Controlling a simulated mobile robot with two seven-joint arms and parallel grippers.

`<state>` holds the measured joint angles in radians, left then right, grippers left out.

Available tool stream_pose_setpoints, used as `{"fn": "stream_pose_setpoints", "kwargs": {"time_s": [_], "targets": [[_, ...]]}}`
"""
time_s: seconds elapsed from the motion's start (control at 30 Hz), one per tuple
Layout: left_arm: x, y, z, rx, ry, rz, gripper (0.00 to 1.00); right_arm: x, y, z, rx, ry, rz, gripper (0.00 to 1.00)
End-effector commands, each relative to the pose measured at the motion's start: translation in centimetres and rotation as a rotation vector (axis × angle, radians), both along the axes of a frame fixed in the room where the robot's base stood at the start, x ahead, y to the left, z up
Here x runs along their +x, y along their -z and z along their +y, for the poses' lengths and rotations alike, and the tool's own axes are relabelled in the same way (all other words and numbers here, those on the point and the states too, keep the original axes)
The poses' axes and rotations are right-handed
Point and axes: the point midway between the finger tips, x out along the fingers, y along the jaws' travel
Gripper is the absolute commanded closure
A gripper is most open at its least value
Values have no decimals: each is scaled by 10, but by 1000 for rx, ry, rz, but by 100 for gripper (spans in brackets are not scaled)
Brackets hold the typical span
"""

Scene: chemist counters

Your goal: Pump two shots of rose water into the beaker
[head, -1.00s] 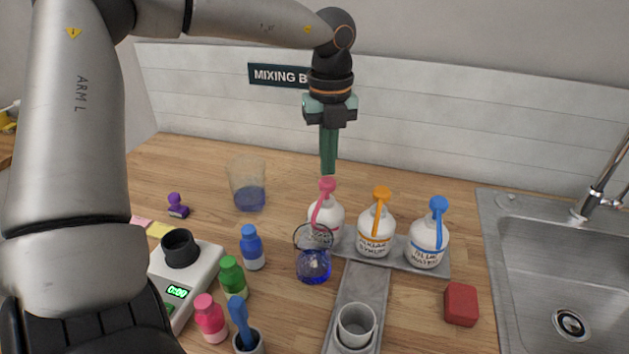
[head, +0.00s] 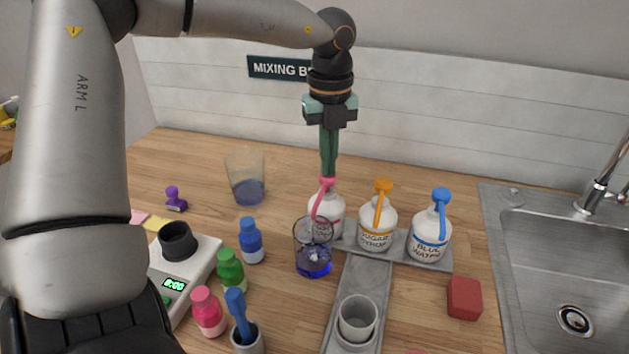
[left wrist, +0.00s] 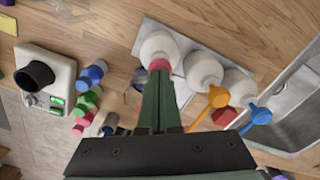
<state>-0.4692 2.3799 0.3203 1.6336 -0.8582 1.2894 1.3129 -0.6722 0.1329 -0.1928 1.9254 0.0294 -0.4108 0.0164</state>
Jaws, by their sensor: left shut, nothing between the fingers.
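A white bottle with a pink pump (head: 328,203) stands at the left end of the row of pump bottles. Its label is hidden behind glass. A clear glass beaker (head: 313,262) with blue liquid stands in front of it, near the pink spout. My left gripper (head: 328,177) is shut and empty, pointing straight down. Its fingertips are at the top of the pink pump head and appear to touch it. In the left wrist view the shut fingers (left wrist: 158,75) end over the pink pump, above the white bottle (left wrist: 158,47). My right gripper is out of view.
Orange-pump (head: 377,225) and blue-pump (head: 430,235) bottles stand close on the right. Another glass (head: 247,182) with blue liquid is at the back left. Small bottles, a scale (head: 205,255), a cup (head: 357,318), a red block (head: 464,298) and a sink (head: 560,265) surround them.

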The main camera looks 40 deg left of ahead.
Motion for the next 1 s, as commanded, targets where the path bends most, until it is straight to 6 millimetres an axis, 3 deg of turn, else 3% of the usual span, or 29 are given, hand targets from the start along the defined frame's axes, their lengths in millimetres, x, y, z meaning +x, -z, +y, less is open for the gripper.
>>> {"fn": "stream_pose_setpoints", "kwargs": {"time_s": [0.2,0.47,1.0], "targets": [[-1,11,0,-1,0,4,100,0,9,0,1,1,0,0],[-1,10,0,-2,0,6,100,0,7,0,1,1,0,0],[-1,-19,0,-1,-1,5,100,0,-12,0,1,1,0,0]]}}
